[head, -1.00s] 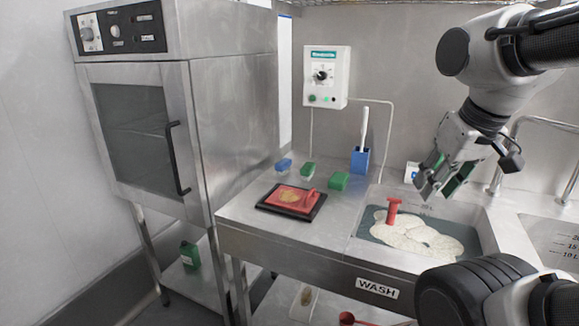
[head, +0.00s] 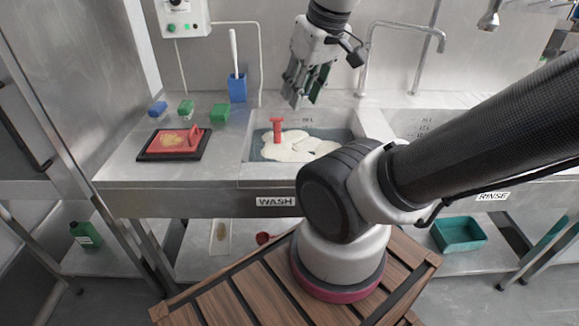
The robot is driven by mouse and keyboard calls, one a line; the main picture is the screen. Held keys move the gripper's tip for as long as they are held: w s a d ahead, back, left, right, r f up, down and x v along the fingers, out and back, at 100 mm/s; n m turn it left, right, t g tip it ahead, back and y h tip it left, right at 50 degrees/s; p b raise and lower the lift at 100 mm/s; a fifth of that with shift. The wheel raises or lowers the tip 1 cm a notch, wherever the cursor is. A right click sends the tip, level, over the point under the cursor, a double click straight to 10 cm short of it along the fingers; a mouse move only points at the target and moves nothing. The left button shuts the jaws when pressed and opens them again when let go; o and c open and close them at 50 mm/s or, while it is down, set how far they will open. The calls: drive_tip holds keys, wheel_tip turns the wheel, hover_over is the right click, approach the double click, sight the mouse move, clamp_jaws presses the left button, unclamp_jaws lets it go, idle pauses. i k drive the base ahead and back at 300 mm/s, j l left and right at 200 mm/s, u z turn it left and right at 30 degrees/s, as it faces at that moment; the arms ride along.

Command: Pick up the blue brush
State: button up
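A small blue block-shaped item (head: 157,109), seemingly a brush with pale bristles, sits at the back left of the steel counter. A blue upright holder (head: 237,89) with a white handle (head: 233,50) standing in it is at the back of the counter, beside the wash sink. I cannot see what is inside the holder. My gripper (head: 302,101) hangs above the back of the wash sink, right of the blue holder and well right of the small blue item. Its fingers point down, are apart and hold nothing visible.
Green blocks (head: 186,107) (head: 220,113) stand between the blue things. A black tray (head: 147,155) with a red tool (head: 177,140) lies in front. A red-handled tool (head: 277,128) stands in the foamy wash sink (head: 350,134). A faucet (head: 440,42) rises behind the sinks.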

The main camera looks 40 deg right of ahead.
sight(158, 111)
drive_tip(key=i+j+z, duration=0.15)
drive_tip(key=j+z, duration=0.15)
drive_tip(key=z, duration=0.15)
drive_tip(key=i+j+z, duration=0.1)
drive_tip(key=j+z, duration=0.3)
drive_tip(key=i+j+z, duration=0.1)
drive_tip(key=j, duration=0.7)
drive_tip(key=i+j+z, duration=0.15)
drive_tip(key=j, duration=0.7)
drive_tip(key=j+z, duration=0.1)
drive_tip(key=j, duration=0.7)
